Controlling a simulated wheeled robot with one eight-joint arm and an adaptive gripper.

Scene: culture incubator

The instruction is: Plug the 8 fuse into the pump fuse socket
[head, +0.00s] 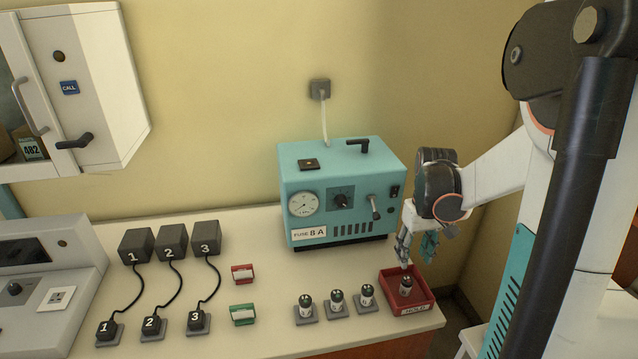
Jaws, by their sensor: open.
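The teal pump unit (342,185) stands against the wall with a label reading "FUSE 8 A" (309,233). A small dark square fitting (308,164) is on its top; I cannot tell for sure whether it is the fuse socket. Another fuse (405,286) stands in the red tray (425,298) marked "HOLD". Their ratings are too small to read. My gripper (415,255) is open, pointing down just above the tray fuse, apparently apart from it.
Three numbered black boxes (172,242) with cables to numbered plugs (154,325) are at left. A red card holder (243,274) and a green one (243,314) stand mid-counter. A black handle (357,146) rises from the pump top. The counter edge is right of the tray.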

